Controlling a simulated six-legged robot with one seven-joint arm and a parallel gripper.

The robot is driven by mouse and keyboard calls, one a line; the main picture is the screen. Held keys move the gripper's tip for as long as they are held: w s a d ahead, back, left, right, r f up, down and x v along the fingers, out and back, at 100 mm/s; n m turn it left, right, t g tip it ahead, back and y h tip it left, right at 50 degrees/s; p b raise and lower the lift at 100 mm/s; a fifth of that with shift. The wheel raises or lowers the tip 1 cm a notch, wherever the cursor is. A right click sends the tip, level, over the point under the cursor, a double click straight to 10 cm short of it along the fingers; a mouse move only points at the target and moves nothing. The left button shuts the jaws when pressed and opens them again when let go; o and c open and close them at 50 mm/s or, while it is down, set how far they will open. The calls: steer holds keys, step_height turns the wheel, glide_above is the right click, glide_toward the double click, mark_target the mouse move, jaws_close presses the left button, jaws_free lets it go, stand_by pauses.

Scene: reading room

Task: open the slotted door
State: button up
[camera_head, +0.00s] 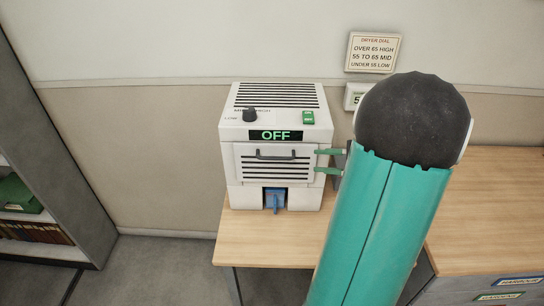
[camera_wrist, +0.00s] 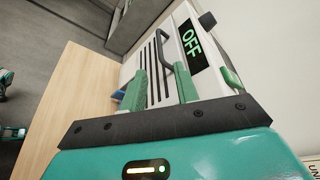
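The slotted door (camera_head: 272,168) is the white front panel with black slots on a white box-shaped machine (camera_head: 228,130) on the wooden table. It looks shut. A dark bar handle (camera_head: 277,156) runs along its upper edge. In the wrist view the slotted door (camera_wrist: 153,72) and the handle (camera_wrist: 164,48) lie beyond my fingertips. My gripper (camera_head: 317,161) is at the door's right edge, to the right of the handle. Its two green fingers are apart with nothing between them; the wrist view shows the gripper (camera_wrist: 160,78) open too. Whether a fingertip touches the door is unclear.
The machine has an "OFF" display (camera_head: 275,135), a black dial (camera_head: 250,115), a green switch (camera_head: 308,118) and a blue part (camera_head: 275,199) below the door. A sign (camera_head: 374,53) hangs behind. A bookshelf (camera_head: 45,150) stands left. The table (camera_head: 262,245) is clear in front.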

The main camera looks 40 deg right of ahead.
mark_target(280, 158)
steer(key=x, duration=1.3)
steer(key=shift+w+a, duration=0.2)
steer(key=shift+w, duration=0.1)
jaws_close()
